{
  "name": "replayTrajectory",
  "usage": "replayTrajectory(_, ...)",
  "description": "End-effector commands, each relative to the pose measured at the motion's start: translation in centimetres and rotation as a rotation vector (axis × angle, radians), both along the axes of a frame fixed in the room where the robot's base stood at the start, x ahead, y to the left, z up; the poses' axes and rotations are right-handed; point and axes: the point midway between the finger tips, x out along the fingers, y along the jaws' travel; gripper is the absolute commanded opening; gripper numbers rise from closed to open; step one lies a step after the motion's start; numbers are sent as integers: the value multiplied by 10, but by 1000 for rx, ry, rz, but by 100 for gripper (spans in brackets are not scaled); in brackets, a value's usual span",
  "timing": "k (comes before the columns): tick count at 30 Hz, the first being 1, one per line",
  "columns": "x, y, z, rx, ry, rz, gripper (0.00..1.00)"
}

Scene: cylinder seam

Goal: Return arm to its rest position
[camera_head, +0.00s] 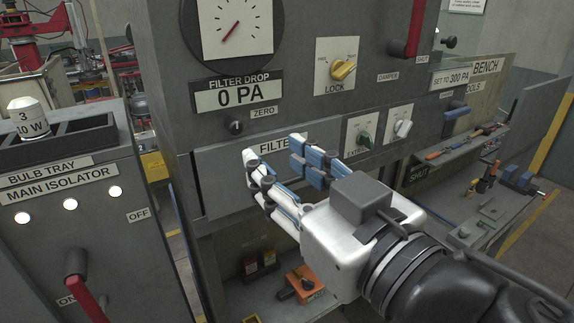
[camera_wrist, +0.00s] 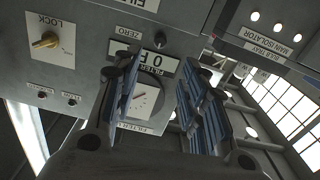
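My gripper (camera_head: 272,170) is in front of the grey filter cabinet in the head view, near the panel labelled FILTER (camera_head: 225,165). Its blue-padded fingers are spread apart with nothing between them. In the wrist view my gripper (camera_wrist: 158,100) also shows open and empty, with the round dial (camera_wrist: 145,98) visible between the fingers. My arm reaches in from the lower right of the head view. I cannot tell whether a fingertip touches the panel, whose middle is partly hidden behind the gripper.
The isolator box (camera_head: 70,200) stands left, with a bulb (camera_head: 28,117) on top. A tool bench (camera_head: 490,205) lies right.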

Motion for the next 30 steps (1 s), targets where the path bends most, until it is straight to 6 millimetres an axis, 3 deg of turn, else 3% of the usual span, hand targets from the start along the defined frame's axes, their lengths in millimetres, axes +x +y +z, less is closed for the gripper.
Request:
replayTrajectory(13,-1,-4,-3,-1,2,-11,39)
replayTrajectory(17,17,-31,-24,-4,17,-132,39)
replayTrajectory(20,36,-75,-64,-24,71,-315,39)
replayTrajectory(23,45,-126,-122,-68,188,-510,39)
replayTrajectory(27,31,-178,-215,-147,427,-695,39)
replayTrajectory(30,5,-196,-282,-205,632,-752,39)
